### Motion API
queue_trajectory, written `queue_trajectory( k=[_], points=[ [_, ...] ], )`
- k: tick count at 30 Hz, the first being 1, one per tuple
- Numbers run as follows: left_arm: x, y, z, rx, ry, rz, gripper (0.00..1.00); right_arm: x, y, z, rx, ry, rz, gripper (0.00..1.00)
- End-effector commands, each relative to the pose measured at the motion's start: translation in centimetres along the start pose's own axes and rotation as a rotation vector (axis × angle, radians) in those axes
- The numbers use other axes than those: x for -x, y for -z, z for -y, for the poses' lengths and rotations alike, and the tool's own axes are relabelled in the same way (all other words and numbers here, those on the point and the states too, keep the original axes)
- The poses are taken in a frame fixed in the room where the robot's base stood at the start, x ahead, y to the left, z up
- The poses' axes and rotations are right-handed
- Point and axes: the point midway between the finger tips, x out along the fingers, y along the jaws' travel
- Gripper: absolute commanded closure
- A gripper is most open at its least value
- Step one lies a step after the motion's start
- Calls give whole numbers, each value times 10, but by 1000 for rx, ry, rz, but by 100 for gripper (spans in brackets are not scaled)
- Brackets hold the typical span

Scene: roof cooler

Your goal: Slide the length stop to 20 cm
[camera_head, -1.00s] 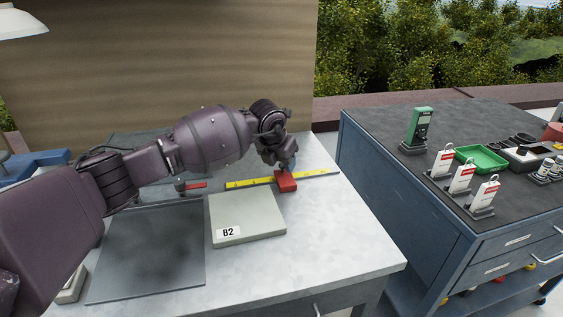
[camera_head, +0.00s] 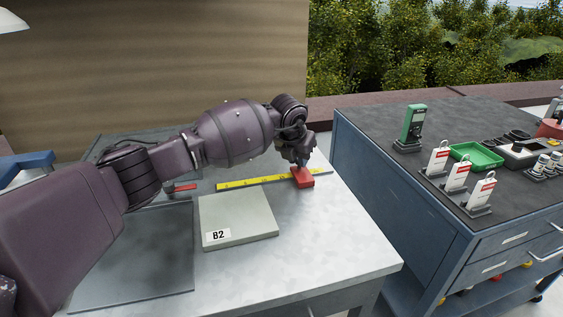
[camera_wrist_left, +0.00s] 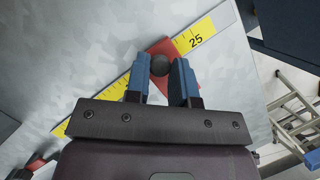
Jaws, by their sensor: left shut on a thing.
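The length stop is a red block (camera_head: 302,178) with a dark round knob (camera_wrist_left: 160,65), sitting on a yellow ruler strip (camera_head: 238,183) on the metal table. My left gripper (camera_wrist_left: 160,82) is shut on the knob, with one blue finger on each side. In the left wrist view the red block (camera_wrist_left: 162,47) lies just short of the printed "25" on the ruler (camera_wrist_left: 200,37). The marks under the block and between the fingers are hidden, so I cannot read its exact setting. My right gripper is not in view.
A grey block labelled B2 (camera_head: 238,218) and a dark flat plate (camera_head: 140,255) lie in front of the ruler. A red-handled part (camera_head: 181,188) is at the ruler's left end. A blue cabinet (camera_head: 400,190) stands to the right across a gap.

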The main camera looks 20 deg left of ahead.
Motion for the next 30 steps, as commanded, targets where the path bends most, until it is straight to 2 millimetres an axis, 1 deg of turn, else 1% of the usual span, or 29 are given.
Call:
queue_trajectory(
  k=[1, 6, 16, 17, 21, 30],
  points=[
    [-7, -3, 6, -1, 1, -5, 100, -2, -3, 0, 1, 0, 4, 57],
    [-9, -13, 15, -1, -3, -4, 100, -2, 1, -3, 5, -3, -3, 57],
    [-8, -14, 16, 0, -3, -5, 100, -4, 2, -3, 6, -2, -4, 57],
    [-8, -14, 16, 0, -3, -5, 73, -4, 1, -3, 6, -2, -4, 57],
    [-7, -14, 16, 0, -3, -4, 52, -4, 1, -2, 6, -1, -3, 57],
    [-5, -14, 16, 0, -3, -2, 52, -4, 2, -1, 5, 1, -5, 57]
  ],
)
